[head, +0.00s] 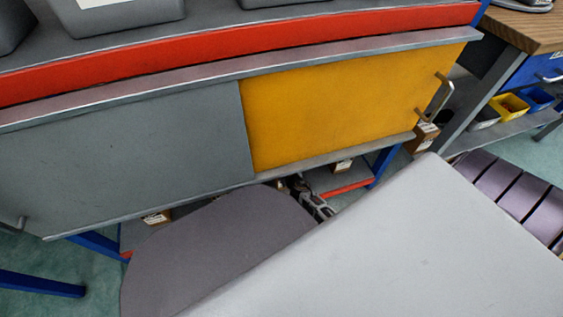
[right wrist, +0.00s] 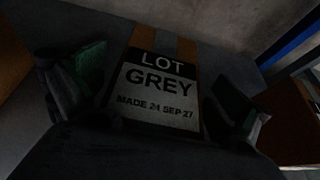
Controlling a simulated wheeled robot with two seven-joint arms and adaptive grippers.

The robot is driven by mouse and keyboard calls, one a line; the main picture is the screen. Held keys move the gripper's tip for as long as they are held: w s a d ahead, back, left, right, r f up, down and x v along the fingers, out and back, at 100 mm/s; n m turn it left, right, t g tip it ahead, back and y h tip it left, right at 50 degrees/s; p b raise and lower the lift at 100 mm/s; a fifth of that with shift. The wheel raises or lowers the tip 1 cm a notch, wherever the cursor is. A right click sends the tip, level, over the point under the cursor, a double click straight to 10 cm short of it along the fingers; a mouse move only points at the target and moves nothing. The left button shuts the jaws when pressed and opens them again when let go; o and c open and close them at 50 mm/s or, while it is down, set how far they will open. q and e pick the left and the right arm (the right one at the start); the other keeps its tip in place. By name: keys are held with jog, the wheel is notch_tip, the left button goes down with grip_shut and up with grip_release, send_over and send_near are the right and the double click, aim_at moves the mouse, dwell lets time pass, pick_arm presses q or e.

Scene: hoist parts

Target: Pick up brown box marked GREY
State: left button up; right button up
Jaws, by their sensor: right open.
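The brown box marked GREY (right wrist: 190,50) fills the middle of the dim right wrist view. Its black and white label reads LOT GREY, MADE 24 SEP 27. My right gripper (right wrist: 164,88) is open, with one green-padded finger on each side of the box; contact cannot be told. The lower part of the box is hidden by the gripper body. In the head view small brown boxes show under the bench, one below the yellow door (head: 343,166), one at the right (head: 425,138) and one at the left (head: 157,217); their labels are too small to read. My left gripper is not in view.
A bench cabinet has a grey door (head: 120,150) and a yellow door (head: 340,110) below a red edge (head: 240,48). A low red-edged shelf (head: 347,188) lies beneath. Metal parts (head: 308,196) under it are unclear. Coloured bins (head: 510,106) stand at the right.

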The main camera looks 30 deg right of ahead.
jog(key=shift+c, duration=0.4)
jog(key=shift+s, duration=0.1)
jog(key=c, duration=1.7)
jog(key=shift+r, duration=0.15)
jog(key=shift+c, duration=1)
jog(key=shift+r, duration=0.1)
jog(key=shift+c, duration=0.2)
jog(key=shift+w+r+p, duration=0.2)
jog(key=shift+r+p, duration=1.45)
jog(key=shift+s+a, duration=0.75)
jog(key=shift+s, duration=2.15)
jog(key=shift+s+a, duration=0.8)
jog(key=shift+s, duration=2.1)
jog(key=shift+s+a, duration=0.75)
jog(key=shift+s, duration=2.15)
